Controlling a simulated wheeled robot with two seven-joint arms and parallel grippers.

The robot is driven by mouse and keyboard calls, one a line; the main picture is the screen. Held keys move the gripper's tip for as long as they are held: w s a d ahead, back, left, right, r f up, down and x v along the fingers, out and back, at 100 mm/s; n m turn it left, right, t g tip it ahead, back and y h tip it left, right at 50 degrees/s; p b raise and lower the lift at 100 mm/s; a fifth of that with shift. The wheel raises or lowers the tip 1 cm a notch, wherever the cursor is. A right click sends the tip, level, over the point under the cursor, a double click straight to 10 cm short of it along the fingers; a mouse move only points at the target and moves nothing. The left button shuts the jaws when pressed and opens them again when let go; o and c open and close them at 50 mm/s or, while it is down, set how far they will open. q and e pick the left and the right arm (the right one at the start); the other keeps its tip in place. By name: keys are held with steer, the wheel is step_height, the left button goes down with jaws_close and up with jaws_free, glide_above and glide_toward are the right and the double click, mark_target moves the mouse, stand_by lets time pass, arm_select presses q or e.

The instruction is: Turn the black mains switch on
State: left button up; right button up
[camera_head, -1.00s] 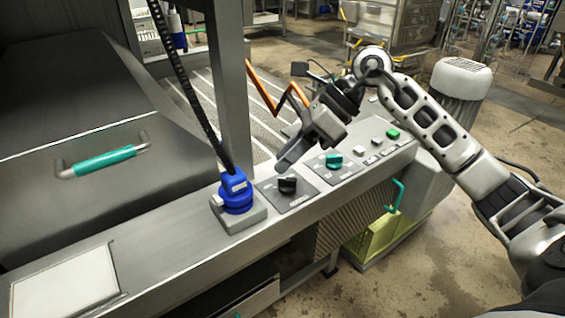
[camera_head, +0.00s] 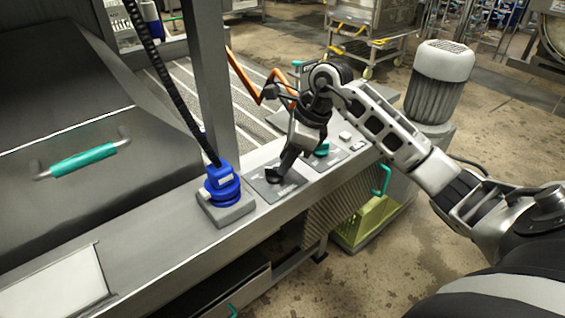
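The black mains switch (camera_head: 273,176) is a rotary knob on a dark square plate (camera_head: 262,190) on the steel ledge. My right gripper (camera_head: 281,170) points down at the knob, with its fingers at or right beside it. The fingers overlap the knob in this view, so I cannot tell whether they grip it or how far they are apart. My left gripper is not in view.
A blue plug (camera_head: 222,184) with a black coiled cable stands on a grey block left of the switch. A steel post (camera_head: 211,75) rises behind it. White buttons (camera_head: 345,136) lie to the right. A steel cover with a teal handle (camera_head: 84,161) fills the left.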

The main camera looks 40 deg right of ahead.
mark_target(274, 173)
steer(key=shift+x, duration=1.3)
jaws_close()
